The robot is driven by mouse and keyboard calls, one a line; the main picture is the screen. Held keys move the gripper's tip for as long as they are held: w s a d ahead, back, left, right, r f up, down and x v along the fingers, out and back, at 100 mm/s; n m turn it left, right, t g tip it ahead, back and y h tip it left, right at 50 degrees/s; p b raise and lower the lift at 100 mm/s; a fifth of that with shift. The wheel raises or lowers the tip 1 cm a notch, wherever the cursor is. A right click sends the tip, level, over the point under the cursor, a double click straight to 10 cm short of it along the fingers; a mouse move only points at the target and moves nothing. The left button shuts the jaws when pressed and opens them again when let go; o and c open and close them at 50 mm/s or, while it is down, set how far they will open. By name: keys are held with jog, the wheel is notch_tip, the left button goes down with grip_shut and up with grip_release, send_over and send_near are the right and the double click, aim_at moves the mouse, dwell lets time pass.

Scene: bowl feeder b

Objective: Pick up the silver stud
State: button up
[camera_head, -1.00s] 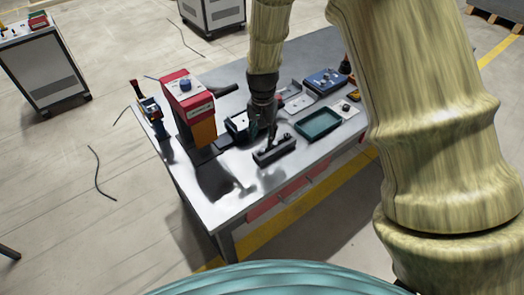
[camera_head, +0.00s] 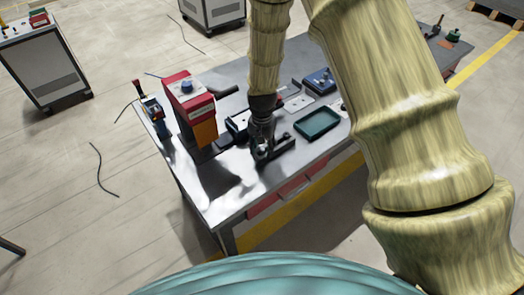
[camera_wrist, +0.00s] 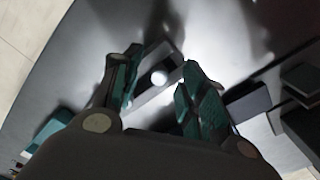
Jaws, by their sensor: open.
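The silver stud (camera_wrist: 159,78) shows in the wrist view as a bright round top on a dark narrow block (camera_wrist: 165,63). My gripper (camera_wrist: 158,72) is open, with one teal-padded finger on each side of the stud and a gap on both sides. In the head view my gripper (camera_head: 262,152) is low over the table, at the left end of the dark block (camera_head: 281,146). The stud cannot be made out in the head view. I cannot tell how far the fingertips are above the block.
The metal table (camera_head: 230,207) has clear room at its front left. A red and orange machine (camera_head: 190,100) stands left of my gripper. A teal tray (camera_head: 317,123) lies to the right, with a blue box (camera_head: 319,80) behind it.

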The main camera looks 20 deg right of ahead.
grip_shut()
jog(key=shift+r, duration=0.15)
